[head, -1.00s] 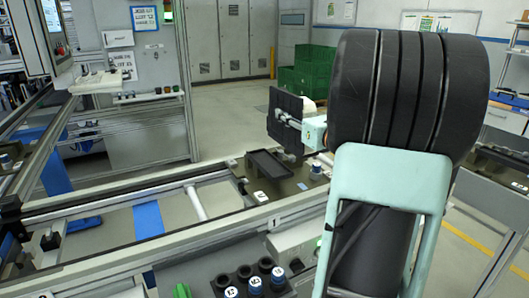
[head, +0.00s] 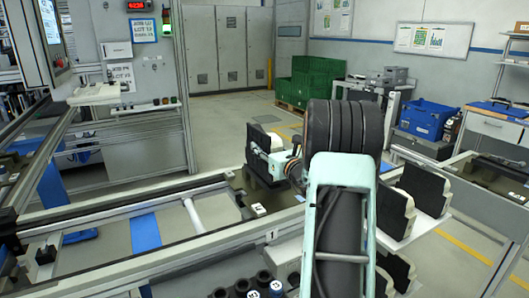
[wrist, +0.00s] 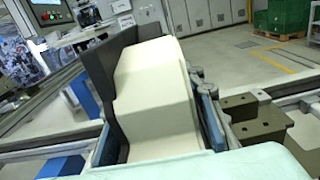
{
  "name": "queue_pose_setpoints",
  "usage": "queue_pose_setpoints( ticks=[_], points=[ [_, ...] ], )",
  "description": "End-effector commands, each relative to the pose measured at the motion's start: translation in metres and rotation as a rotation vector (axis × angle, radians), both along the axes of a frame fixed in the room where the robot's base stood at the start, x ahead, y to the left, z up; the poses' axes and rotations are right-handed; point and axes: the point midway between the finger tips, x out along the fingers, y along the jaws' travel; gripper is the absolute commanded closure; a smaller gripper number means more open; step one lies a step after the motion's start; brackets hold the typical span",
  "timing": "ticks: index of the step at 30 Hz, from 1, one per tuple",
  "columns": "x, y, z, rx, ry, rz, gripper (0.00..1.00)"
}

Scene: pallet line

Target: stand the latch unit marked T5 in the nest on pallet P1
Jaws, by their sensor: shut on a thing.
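My gripper (head: 270,163) is shut on a latch unit, a cream block (wrist: 150,90) with a black plate (wrist: 120,75) along its left side. In the head view the unit's black plate (head: 257,150) stands nearly upright over the pallet (head: 240,198), and my gripper and arm cover much of it. In the wrist view blue finger parts show on both sides of the block, which looks tilted. The dark olive pallet (wrist: 262,124) is to its right and below. The nest is hidden behind the unit and gripper. I cannot tell whether the unit touches the pallet. No T5 mark is readable.
Several similar cream and black units (head: 432,188) stand on a white rack at the right. The conveyor rail (head: 180,252) runs in front of the pallet. Dark round pieces (head: 243,287) with blue-white caps sit at the bottom. Green crates (head: 318,80) stand far behind.

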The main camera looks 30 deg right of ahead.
Motion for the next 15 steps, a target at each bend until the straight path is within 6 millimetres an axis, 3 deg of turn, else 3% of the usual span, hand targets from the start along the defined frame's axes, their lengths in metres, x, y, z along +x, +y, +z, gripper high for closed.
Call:
queue_pose_setpoints(
  ticks=[3,13,14,15],
  points=[
    [-0.0005,-0.0008,-0.0150,0.001,-0.001,-0.002,0.97],
    [-0.0008,-0.0008,-0.0180,-0.001,-0.003,-0.001,0.97],
    [-0.0010,-0.0007,-0.0186,0.000,0.000,-0.002,0.61],
    [-0.0009,-0.0006,-0.0180,0.000,0.000,-0.002,0.57]
  ],
)
